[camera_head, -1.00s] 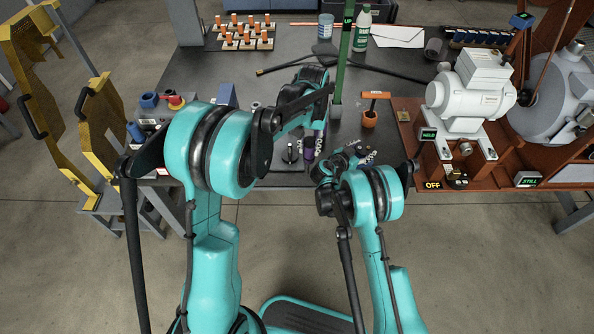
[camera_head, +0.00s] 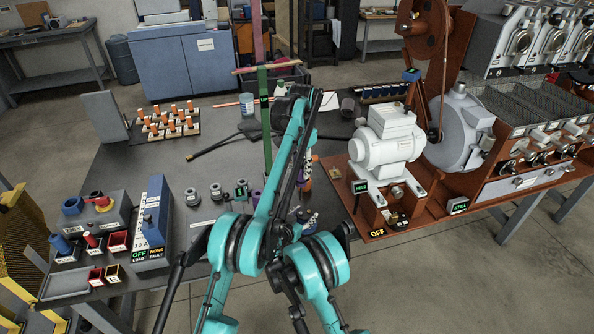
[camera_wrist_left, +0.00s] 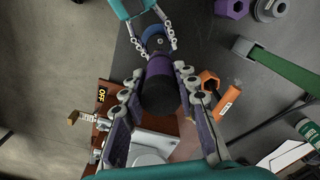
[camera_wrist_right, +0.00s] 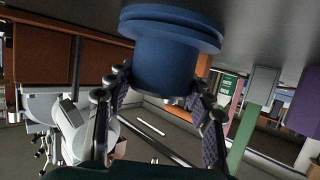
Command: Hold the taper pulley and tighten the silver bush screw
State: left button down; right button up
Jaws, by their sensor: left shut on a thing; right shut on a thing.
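My right gripper (camera_wrist_right: 160,95) is shut on a blue flanged round piece, likely the taper pulley (camera_wrist_right: 165,55). The pulley also shows in the left wrist view (camera_wrist_left: 153,33), between the right gripper's fingers. A small grey spot on its face may be the silver bush screw, but it is too small to tell. My left gripper (camera_wrist_left: 158,90) is shut on a purple cylinder with a dark end (camera_wrist_left: 160,72), seemingly a tool handle. The purple cylinder appears close to the pulley; whether they touch I cannot tell. In the head view, my arms mostly hide both grippers.
An orange holder with an orange-handled tool (camera_wrist_left: 209,82) stands beside the left gripper. A green post (camera_head: 264,120) rises behind. A white motor (camera_head: 385,140) on a brown base is at right. Grey round parts (camera_head: 215,191) and a blue switch box (camera_head: 153,220) are at left.

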aim_at(302, 184)
pick_arm(q)
jog(key=shift+f, duration=2.45)
jog(key=n, duration=0.3)
jog(key=shift+n, duration=0.3)
jog(key=n, duration=0.4)
jog(key=shift+d+n, duration=0.1)
jog(key=shift+n, duration=0.3)
jog(key=n, duration=0.4)
jog(key=shift+n, duration=0.3)
jog(key=n, duration=0.5)
jog(key=shift+d, duration=0.1)
jog(key=shift+f, duration=1.05)
